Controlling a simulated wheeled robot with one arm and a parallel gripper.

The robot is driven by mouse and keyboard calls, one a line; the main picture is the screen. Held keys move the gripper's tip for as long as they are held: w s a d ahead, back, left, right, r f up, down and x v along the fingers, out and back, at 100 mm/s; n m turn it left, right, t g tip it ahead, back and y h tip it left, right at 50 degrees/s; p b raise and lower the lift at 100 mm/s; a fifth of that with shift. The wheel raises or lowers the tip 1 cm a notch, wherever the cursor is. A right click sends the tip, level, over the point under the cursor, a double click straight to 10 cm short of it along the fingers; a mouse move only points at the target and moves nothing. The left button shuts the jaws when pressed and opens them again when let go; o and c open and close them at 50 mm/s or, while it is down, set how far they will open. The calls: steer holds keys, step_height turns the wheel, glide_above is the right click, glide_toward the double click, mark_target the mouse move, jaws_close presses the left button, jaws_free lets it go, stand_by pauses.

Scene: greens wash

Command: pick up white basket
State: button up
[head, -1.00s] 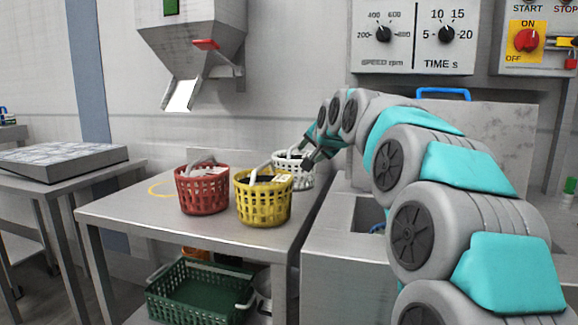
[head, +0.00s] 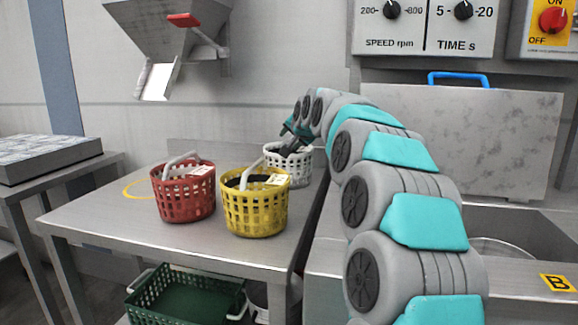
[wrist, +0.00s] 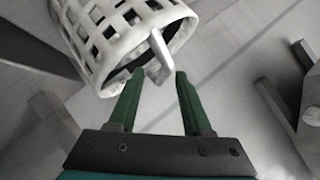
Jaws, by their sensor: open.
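The white basket (head: 299,169) stands on the steel table at the back right, behind the yellow basket. It also shows in the wrist view (wrist: 95,35), with its white handle (wrist: 157,50) rising toward my gripper. My gripper (wrist: 158,78) is open, its two green fingers apart on either side of the handle's near end. I cannot tell whether a finger touches the handle. In the head view my gripper (head: 289,143) is at the white basket's upper left rim and partly hides it.
A yellow basket (head: 255,210) and a red basket (head: 185,197) stand on the steel table (head: 120,212), in front of the white one. A green crate (head: 137,308) is below. A sink (head: 520,225) lies to the right. A hopper (head: 175,50) hangs above the table.

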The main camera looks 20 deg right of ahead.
steer(key=p+x, duration=0.1)
steer(key=x, duration=0.4)
steer(key=shift+w, duration=0.2)
jaws_close()
stand_by(0.3)
stand_by(1.1)
